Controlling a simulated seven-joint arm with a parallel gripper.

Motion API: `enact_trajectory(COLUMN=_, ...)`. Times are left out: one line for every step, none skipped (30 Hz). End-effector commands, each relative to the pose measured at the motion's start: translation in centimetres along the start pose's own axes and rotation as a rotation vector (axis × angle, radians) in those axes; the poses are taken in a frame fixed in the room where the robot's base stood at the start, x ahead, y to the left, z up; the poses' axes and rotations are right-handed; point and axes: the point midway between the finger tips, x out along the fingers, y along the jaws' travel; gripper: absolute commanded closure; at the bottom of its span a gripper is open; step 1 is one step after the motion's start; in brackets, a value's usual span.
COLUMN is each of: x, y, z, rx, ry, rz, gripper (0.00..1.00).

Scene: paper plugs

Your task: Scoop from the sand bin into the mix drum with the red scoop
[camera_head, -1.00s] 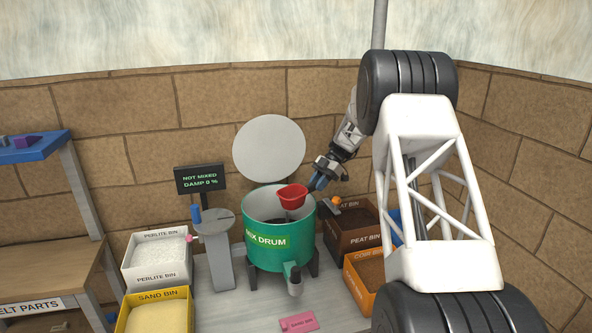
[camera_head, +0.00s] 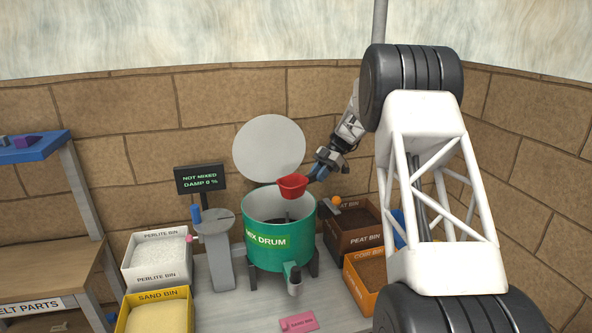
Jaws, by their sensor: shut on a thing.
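The red scoop (camera_head: 293,186) is held above the right part of the open green mix drum (camera_head: 280,240). Its bowl looks upright, but what it holds cannot be seen. My gripper (camera_head: 318,174) is shut on the scoop's handle, just right of the drum's rim. The drum's round grey lid (camera_head: 269,148) stands raised behind it. Dark material shows inside the drum. The yellow sand bin (camera_head: 155,296) is at the lower left, with pale sand in it.
A perlite bin (camera_head: 155,279) stands behind the sand bin. A grey pedestal (camera_head: 219,262) and a screen reading "NOT MIXED, DAMP 0 %" (camera_head: 201,180) are left of the drum. Peat bin (camera_head: 366,241) and orange coir bin (camera_head: 362,290) stand right. A pink tag (camera_head: 299,321) lies in front.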

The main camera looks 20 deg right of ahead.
Motion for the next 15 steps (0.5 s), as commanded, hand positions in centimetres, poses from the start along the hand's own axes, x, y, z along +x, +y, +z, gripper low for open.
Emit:
enact_trajectory(x=-0.3, y=0.0, z=-0.4, rx=-0.001, ry=-0.001, rz=0.001, gripper=0.98)
enact_trajectory(x=-0.5, y=0.0, z=-0.6, rx=-0.001, ry=-0.001, rz=0.001, gripper=0.98)
enact_trajectory(x=-0.7, y=0.0, z=-0.8, rx=-0.001, ry=-0.001, rz=0.001, gripper=0.98)
enact_trajectory(x=-0.9, y=0.0, z=-1.0, rx=-0.001, ry=-0.001, rz=0.0, gripper=0.98)
enact_trajectory(x=-1.0, y=0.0, z=-1.2, rx=-0.001, ry=0.0, rz=0.0, gripper=0.98)
enact_trajectory(x=-1.2, y=0.0, z=-1.5, rx=-0.001, ry=0.0, rz=0.0, gripper=0.98)
enact_trajectory(x=-1.4, y=0.0, z=-1.7, rx=-0.001, ry=0.0, rz=0.0, gripper=0.98)
enact_trajectory(x=-1.6, y=0.0, z=-1.9, rx=0.0, ry=0.0, rz=0.0, gripper=0.98)
enact_trajectory(x=-1.8, y=0.0, z=-2.1, rx=0.0, ry=-0.001, rz=0.0, gripper=0.98)
enact_trajectory(x=-2.0, y=0.0, z=-2.3, rx=0.0, ry=-0.001, rz=0.001, gripper=0.98)
enact_trajectory(x=-2.1, y=0.0, z=-2.5, rx=0.0, ry=-0.001, rz=0.001, gripper=0.98)
enact_trajectory(x=-2.4, y=0.0, z=-2.8, rx=-0.001, ry=-0.001, rz=0.001, gripper=0.98)
enact_trajectory(x=-2.5, y=0.0, z=-3.0, rx=-0.001, ry=-0.001, rz=0.001, gripper=0.98)
enact_trajectory(x=-2.7, y=0.0, z=-3.2, rx=-0.001, ry=-0.001, rz=0.001, gripper=0.98)
enact_trajectory(x=-2.9, y=0.0, z=-3.4, rx=-0.001, ry=-0.001, rz=0.001, gripper=0.98)
